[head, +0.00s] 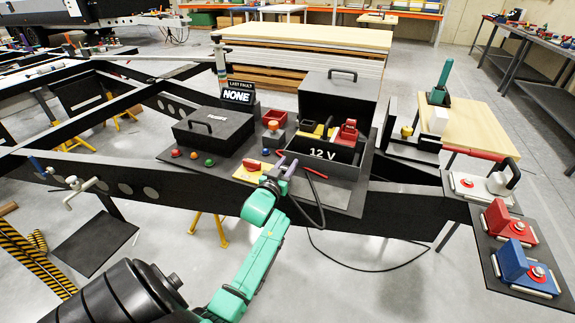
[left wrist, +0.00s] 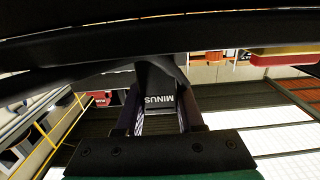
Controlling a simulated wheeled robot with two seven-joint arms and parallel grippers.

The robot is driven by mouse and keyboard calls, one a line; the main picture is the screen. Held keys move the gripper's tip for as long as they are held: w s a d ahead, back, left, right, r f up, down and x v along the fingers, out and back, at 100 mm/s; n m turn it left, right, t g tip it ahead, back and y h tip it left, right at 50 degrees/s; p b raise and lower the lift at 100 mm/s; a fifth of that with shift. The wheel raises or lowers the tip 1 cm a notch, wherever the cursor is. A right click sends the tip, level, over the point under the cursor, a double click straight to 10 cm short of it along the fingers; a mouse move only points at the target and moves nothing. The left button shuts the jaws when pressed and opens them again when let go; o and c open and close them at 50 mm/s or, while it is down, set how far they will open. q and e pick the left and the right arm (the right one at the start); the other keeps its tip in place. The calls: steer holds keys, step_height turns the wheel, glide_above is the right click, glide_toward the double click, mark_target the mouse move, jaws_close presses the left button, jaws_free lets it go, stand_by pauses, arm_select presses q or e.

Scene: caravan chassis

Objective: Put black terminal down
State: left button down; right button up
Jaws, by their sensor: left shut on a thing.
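My left gripper (head: 284,165) is shut on the black terminal (left wrist: 157,78), which carries the label MINUS in the left wrist view, between the purple fingers (left wrist: 158,118). In the head view the terminal is too small and dark to make out at the fingertips. A black cable (head: 321,205) hangs beside the gripper and runs down to the floor. The gripper is in front of the open black 12 V box (head: 346,168), near the yellow pad (head: 246,175). In the box, a red terminal (head: 347,132) and a yellow part (head: 314,132) show. My right gripper is out of view.
Left of the box stands a closed black case (head: 213,130) with coloured knobs in front. A red rod (head: 316,172) lies on the tray right of my gripper. Red (head: 510,221) and blue (head: 527,269) switches sit far right.

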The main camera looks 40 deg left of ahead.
arm_select(q)
steer(key=shift+f, duration=0.15)
steer(key=c, duration=0.5)
jaws_free()
steer(key=shift+s, duration=0.15)
steer(key=v, duration=1.1)
steer(key=shift+s+d+r, duration=0.15)
steer(key=shift+s+r, duration=0.05)
steer(key=shift+s, duration=0.1)
